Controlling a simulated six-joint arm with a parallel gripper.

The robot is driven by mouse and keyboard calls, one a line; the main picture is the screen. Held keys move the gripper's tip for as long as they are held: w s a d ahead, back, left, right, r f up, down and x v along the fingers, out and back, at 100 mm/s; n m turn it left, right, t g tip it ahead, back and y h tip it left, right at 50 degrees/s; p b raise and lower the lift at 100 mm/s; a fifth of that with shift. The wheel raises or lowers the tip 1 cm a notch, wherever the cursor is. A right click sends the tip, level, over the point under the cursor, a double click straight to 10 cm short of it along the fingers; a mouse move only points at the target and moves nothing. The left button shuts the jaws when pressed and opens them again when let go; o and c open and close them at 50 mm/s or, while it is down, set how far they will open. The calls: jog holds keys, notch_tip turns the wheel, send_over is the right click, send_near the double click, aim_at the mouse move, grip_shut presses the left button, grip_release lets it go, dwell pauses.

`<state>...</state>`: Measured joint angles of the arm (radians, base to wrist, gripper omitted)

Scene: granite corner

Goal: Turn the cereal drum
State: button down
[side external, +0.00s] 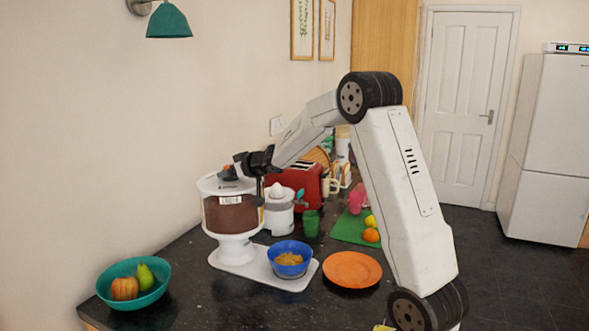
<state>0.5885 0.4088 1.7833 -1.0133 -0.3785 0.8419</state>
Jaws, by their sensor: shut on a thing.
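The cereal drum (231,215) stands upright on a white base at the left of the counter, with a clear window showing brown contents. My gripper (240,173) is at the top of the drum, shut on a part there; the part between the fingers is mostly hidden, but it appears to be the drum's knob or lid. A blue bowl (276,257) with orange-yellow cereal in it sits on the white tray part (306,276) to the right of the drum's foot.
A teal bowl (158,289) with fruit is at the front left. An orange plate (352,269) lies right of the blue bowl. A white juicer (279,217), red toaster (308,180), green cup (311,223) and green board (348,231) stand behind. Dark counter shows at the front.

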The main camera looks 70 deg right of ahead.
jog(key=shift+s+d+n+y, duration=0.1)
jog(key=shift+d+n+y, duration=0.05)
jog(key=shift+n+y, duration=1)
jog(key=n+y, duration=0.4)
jog(key=y, duration=0.1)
jog(key=shift+d+f, duration=0.1)
jog(key=shift+d, duration=0.1)
jog(key=shift+d+n+g+y, duration=0.1)
jog(key=shift+n+g+y, duration=1.5)
jog(key=shift+n+y, duration=0.95)
jog(key=shift+w, duration=0.2)
grip_release()
jog(key=shift+v, duration=3.95)
jog(key=shift+w, duration=0.2)
